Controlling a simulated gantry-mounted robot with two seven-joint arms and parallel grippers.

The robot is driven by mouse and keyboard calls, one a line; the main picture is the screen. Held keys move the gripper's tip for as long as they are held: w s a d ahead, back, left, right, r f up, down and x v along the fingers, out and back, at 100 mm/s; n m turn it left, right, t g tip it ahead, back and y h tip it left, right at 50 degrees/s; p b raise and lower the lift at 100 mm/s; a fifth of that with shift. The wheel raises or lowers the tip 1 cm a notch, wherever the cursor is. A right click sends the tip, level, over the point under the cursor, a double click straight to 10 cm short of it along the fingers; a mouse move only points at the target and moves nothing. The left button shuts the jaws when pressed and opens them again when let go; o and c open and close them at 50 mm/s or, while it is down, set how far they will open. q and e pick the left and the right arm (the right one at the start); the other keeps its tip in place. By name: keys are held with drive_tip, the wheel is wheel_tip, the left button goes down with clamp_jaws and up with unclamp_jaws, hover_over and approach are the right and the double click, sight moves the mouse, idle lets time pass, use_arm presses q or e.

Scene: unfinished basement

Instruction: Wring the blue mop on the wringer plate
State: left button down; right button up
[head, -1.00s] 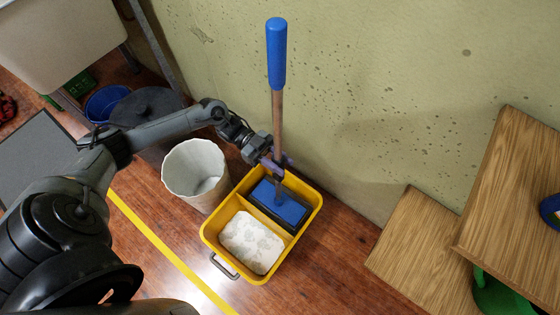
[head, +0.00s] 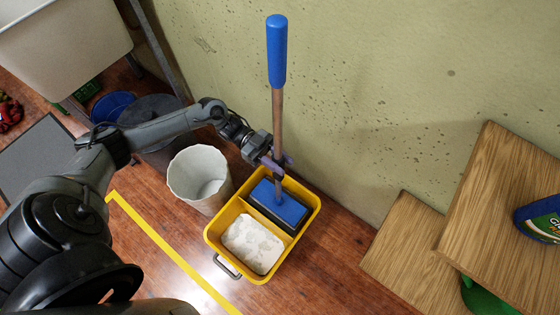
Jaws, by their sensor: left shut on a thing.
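The mop (head: 278,130) stands upright, with a blue grip at the top of a wooden handle and a flat blue head (head: 279,205) at the bottom. My left gripper (head: 277,166) is shut on the lower part of its handle, above the head. The mop head is inside the back compartment of the yellow bucket (head: 217,231), over a dark wringer plate (head: 294,222) that it mostly hides. I cannot tell how firmly the head touches the plate. The front compartment holds whitish, foamy-looking contents (head: 253,244). My right gripper is not in view.
A white bin (head: 201,178) stands left of the bucket, with a dark round bin (head: 152,110) behind it. Wooden steps or shelves (head: 420,245) are at the right, with a blue and green bottle (head: 541,219). The wall is close behind the mop.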

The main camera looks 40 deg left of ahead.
use_arm(q)
drive_tip(key=shift+r+p, duration=4.05)
drive_tip(key=shift+r, duration=0.9)
